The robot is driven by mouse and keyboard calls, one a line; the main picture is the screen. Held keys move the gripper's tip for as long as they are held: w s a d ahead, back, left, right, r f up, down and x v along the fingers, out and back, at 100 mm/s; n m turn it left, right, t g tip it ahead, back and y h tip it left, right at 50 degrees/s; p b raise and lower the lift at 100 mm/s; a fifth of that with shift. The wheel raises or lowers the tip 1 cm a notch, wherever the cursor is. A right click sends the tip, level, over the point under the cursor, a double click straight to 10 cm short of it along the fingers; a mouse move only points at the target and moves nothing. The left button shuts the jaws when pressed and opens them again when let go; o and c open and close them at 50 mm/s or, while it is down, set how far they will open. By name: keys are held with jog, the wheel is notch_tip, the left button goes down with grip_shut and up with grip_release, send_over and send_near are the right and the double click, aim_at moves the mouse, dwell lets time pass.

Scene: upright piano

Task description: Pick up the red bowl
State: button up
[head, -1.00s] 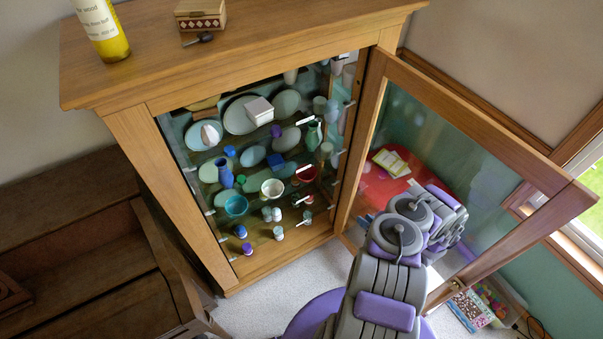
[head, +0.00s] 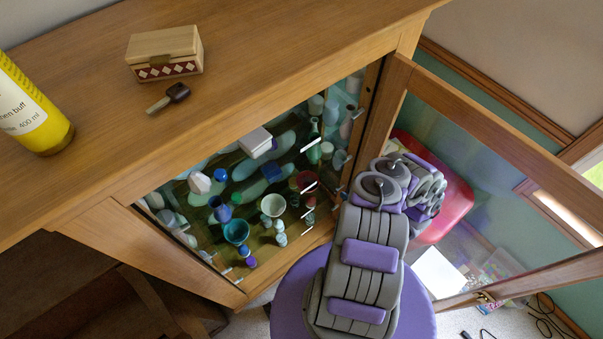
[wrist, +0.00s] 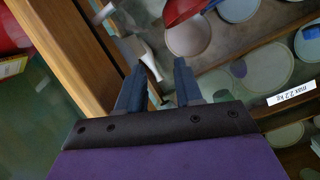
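The red bowl (head: 306,181) shows dark red on a shelf inside the glass-fronted cabinet, at the right side of its opening, partly behind a white label. In the wrist view, a red curved shape that looks like the bowl (wrist: 182,9) is cut off by the top edge, beyond my fingertips. My gripper (wrist: 159,70) has its two dark blue fingers apart with nothing between them. It is apart from the bowl. In the head view my grey and purple arm reaches up to the right part of the opening; the fingers cannot be made out there.
The glass door (head: 490,130) stands open on the right, close to my arm. A wooden cabinet edge (wrist: 60,50) runs close left of my fingers. Several plates, a white bowl (head: 272,205) and a teal bowl (head: 236,232) crowd the shelves. A yellow bottle (head: 30,110) stands on top.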

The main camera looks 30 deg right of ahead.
jog(key=b+x, duration=0.1)
jog(key=x, duration=0.2)
jog(key=b+x, duration=0.1)
jog(key=x, duration=0.3)
jog(key=b+x, duration=0.2)
jog(key=x, duration=0.2)
jog(key=shift+w+a, duration=0.15)
jog(key=shift+a, duration=0.25)
jog(key=shift+w+d+f+b, duration=0.15)
jog(key=shift+w+f+b, duration=0.1)
jog(key=shift+w+b, duration=0.3)
jog(key=shift+w+a+b, duration=0.35)
jog(key=shift+a+b, duration=0.15)
jog(key=shift+a, duration=0.05)
jog(key=b+x, duration=0.1)
jog(key=b, duration=0.1)
jog(key=b+x, duration=0.2)
jog(key=shift+s+a+f, duration=0.15)
jog(key=shift+f, duration=0.15)
jog(key=shift+w+f+b, duration=0.2)
jog(key=shift+w+b, duration=0.4)
jog(key=shift+b, duration=0.1)
jog(key=shift+w, duration=0.2)
jog(key=shift+a+r, duration=0.15)
jog(key=shift+a, duration=0.05)
jog(key=shift+c, duration=0.2)
